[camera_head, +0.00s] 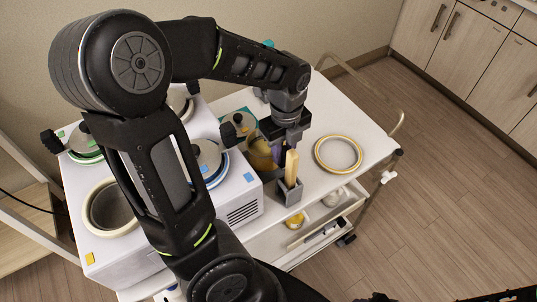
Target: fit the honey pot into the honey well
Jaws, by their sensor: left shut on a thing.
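The honey pot (261,160), with amber contents, is at the right side of the white warmer, partly hidden by my left gripper. My left gripper (279,147) points down and is shut on the pot at its edge; the fingertips are mostly hidden. I cannot tell whether the pot is touching the cart top. The honey well (89,212) is an open round hole with a cream rim at the warmer's front left, near a yellow square tag (90,258). My left arm passes over the warmer and covers part of that well's right side. My right gripper is not in view.
A grey holder with wooden sticks (291,168) stands close in front of my left gripper. A yellow-rimmed round lid (338,154) lies on the cart top to the right. Lidded wells (208,160) are on the warmer. An open drawer (312,226) is below.

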